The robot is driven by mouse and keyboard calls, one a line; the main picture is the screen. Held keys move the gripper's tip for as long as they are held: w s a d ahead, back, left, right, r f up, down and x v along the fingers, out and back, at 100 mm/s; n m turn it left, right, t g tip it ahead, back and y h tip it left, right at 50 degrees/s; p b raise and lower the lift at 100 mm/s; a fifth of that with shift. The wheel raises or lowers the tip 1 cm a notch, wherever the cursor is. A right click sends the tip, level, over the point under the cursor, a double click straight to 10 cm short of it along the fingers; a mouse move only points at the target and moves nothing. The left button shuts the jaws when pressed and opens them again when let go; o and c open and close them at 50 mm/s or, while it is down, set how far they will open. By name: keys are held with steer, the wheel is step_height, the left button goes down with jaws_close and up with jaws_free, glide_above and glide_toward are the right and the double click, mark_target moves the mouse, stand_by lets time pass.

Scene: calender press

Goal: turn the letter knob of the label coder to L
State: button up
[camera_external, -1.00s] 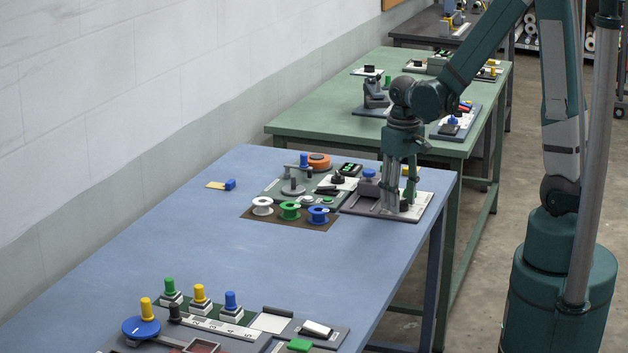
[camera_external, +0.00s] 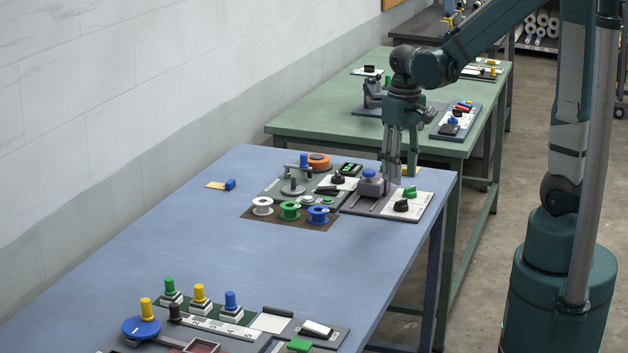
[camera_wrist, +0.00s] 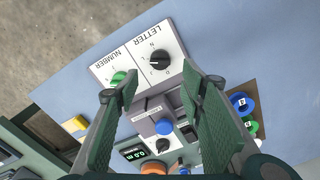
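The label coder (camera_external: 421,201) stands on the blue table's far right corner, with a black letter knob (camera_external: 401,205) and a green number knob (camera_external: 410,191). In the wrist view, the black letter knob (camera_wrist: 160,61) sits on a white plate marked LETTER, beyond my fingertips. Its pointer line is small, and I cannot tell which letter it points at. The green number knob (camera_wrist: 118,78) is partly hidden by my left finger. My gripper (camera_external: 391,180) is raised behind the knobs, near the blue press handle (camera_external: 368,173). In the wrist view its fingers (camera_wrist: 160,90) are apart and empty.
White, green and blue spools (camera_external: 289,211) lie left of the coder. The middle of the blue table is clear. Another station fills the near end.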

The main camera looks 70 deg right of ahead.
steer(key=shift+r, duration=1.75)
steer(key=shift+a+r, duration=0.1)
steer(key=s+a+r+n+t, duration=0.2)
steer(key=a+r+n+t, duration=0.1)
steer(key=a, duration=0.6)
steer(key=s+a+r+n+t, duration=0.3)
steer(key=a+r, duration=0.3)
steer(key=a, duration=0.3)
steer(key=shift+s+a+t, duration=0.25)
steer(key=shift+s+t, duration=0.1)
steer(key=shift+t, duration=0.25)
stand_by(0.8)
